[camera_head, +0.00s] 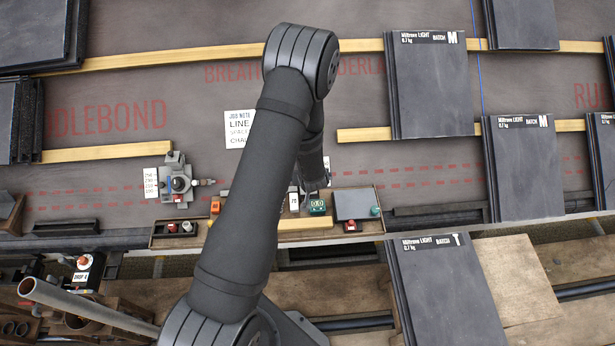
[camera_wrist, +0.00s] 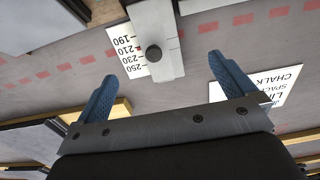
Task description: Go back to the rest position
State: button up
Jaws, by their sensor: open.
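My gripper (camera_wrist: 166,88) shows in the wrist view with its two blue fingers wide apart and nothing between them. Beyond the fingers is a grey block with a dark round knob (camera_wrist: 153,53), beside a white scale card (camera_wrist: 127,50) with numbers. In the head view my arm crosses the middle of the picture, bent at the elbow, and its wrist hangs down over the tool tray (camera_head: 165,242). The fingers are not clear there.
A white job note (camera_head: 240,128) lies on the grey membrane and partly shows in the wrist view (camera_wrist: 277,88). A grey gauge device (camera_head: 176,178) stands left of the arm. Slate stacks (camera_head: 432,90) lie at right, more at far left. Wooden battens (camera_head: 105,152) cross the roof.

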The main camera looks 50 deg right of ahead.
jog(key=v, duration=1)
dwell(0.4)
jog(key=x, duration=0.6)
jog(key=shift+w+d+f, duration=0.15)
jog(key=shift+f, duration=0.2)
dwell(0.3)
jog(key=shift+f, duration=0.1)
